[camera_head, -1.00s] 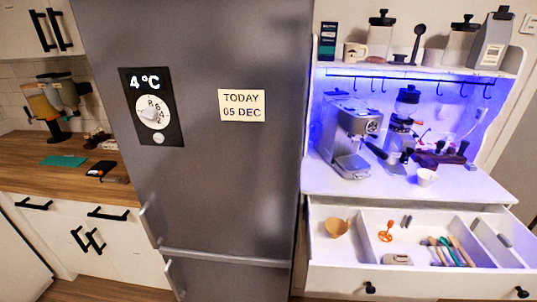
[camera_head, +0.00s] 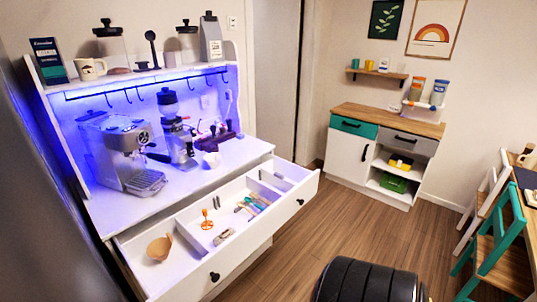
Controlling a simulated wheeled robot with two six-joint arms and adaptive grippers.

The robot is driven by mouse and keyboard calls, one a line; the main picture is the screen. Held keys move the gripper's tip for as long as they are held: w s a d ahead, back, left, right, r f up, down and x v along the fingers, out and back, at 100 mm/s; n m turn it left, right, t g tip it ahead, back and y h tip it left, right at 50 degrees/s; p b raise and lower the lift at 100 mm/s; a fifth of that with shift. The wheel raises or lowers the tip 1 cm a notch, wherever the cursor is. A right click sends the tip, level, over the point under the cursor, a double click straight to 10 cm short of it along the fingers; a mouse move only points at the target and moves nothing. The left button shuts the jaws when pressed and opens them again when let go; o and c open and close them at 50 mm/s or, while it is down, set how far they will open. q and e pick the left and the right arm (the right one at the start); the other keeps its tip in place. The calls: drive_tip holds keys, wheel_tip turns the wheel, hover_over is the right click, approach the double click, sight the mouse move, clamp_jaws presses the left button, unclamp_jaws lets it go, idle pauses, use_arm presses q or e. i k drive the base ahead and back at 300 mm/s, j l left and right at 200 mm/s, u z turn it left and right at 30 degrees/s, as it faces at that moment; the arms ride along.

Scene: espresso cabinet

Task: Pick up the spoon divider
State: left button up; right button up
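The open white drawer (camera_head: 255,240) sticks out below the coffee counter, left of centre in the head view. White inner walls split it into compartments. One dividing wall (camera_head: 264,187) stands beside the several coloured spoons or stirrers (camera_head: 251,204); I cannot tell which part is the spoon divider or whether it lifts out. An orange tool (camera_head: 207,220) and a small pale block (camera_head: 223,237) lie left of the spoons. A tan cup-shaped item (camera_head: 159,247) lies in the left compartment. Neither of my grippers is in view.
A low cabinet (camera_head: 355,150) stands at the back right. A green chair (camera_head: 495,245) is at the right. Wooden floor (camera_head: 350,225) lies between.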

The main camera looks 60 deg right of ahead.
sight(276, 180)
drive_tip(key=z, duration=1.75)
